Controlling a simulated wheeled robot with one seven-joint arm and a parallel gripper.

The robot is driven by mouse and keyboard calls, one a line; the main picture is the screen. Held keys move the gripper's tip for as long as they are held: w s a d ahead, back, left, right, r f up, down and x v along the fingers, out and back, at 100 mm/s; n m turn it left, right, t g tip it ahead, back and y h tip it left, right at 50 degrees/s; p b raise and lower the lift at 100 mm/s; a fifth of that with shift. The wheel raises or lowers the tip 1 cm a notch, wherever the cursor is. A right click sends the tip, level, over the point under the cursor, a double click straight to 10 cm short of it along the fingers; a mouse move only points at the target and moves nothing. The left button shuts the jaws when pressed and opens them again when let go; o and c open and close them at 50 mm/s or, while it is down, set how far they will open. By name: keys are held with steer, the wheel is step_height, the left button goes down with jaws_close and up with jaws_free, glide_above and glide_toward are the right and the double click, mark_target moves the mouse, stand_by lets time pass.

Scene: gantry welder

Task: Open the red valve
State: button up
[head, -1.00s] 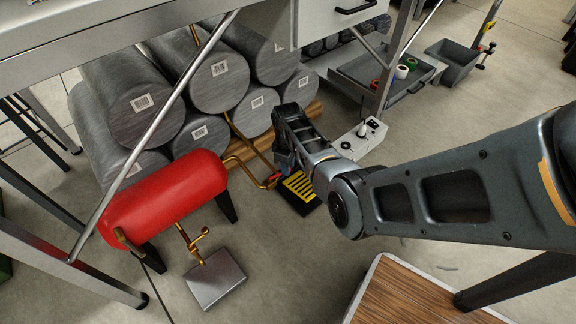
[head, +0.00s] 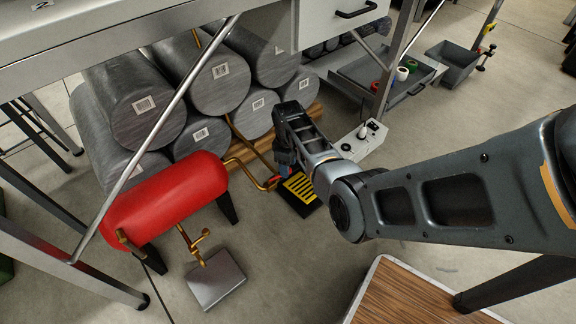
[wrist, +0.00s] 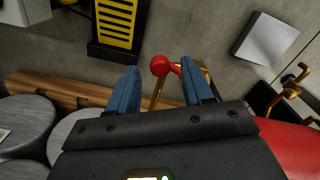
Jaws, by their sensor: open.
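The red valve handle (wrist: 161,66) has a round knob end and shows in the wrist view between the tips of my blue fingers. It sits on a thin brass pipe (wrist: 163,90). My gripper (wrist: 159,64) is open, with one finger on each side of the knob, and a gap shows on both sides. In the head view, my gripper (head: 284,165) is beside the end of the brass pipe, where a bit of red (head: 271,180) shows. The rest of the valve is largely hidden there by my gripper and wrist.
A red tank (head: 165,195) on black legs stands left of the valve. Grey cylinders (head: 220,85) are stacked behind it on wooden beams. A yellow-striped black block (head: 300,187) and a white switch box (head: 362,140) lie close by. A metal plate (head: 215,280) is in front.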

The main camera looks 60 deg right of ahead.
step_height(320, 180, up, 6)
steer(key=shift+r+p, duration=0.15)
steer(key=shift+p, duration=0.95)
steer(key=s+a+f+t+h, duration=0.3)
steer(key=s+a+f+t, duration=0.15)
steer(key=s+a, duration=0.65)
steer(key=s+a+r+t, duration=0.6)
steer(key=s+a+r, duration=0.5)
steer(key=s+r, duration=0.3)
steer(key=s+a+r+m+t+y, duration=0.1)
steer(key=s+a+r+t+y, duration=0.2)
steer(key=r, duration=0.6)
steer(key=s+a+r+m+t, duration=0.1)
steer(key=s+a+r, duration=0.3)
steer(key=r, duration=0.6)
step_height(320, 180, up, 19)
steer(key=p, duration=1.8)
steer(key=shift+s+d+r+p, duration=0.15)
steer(key=shift+s+d+p, duration=0.15)
steer(key=shift+s+d, duration=0.15)
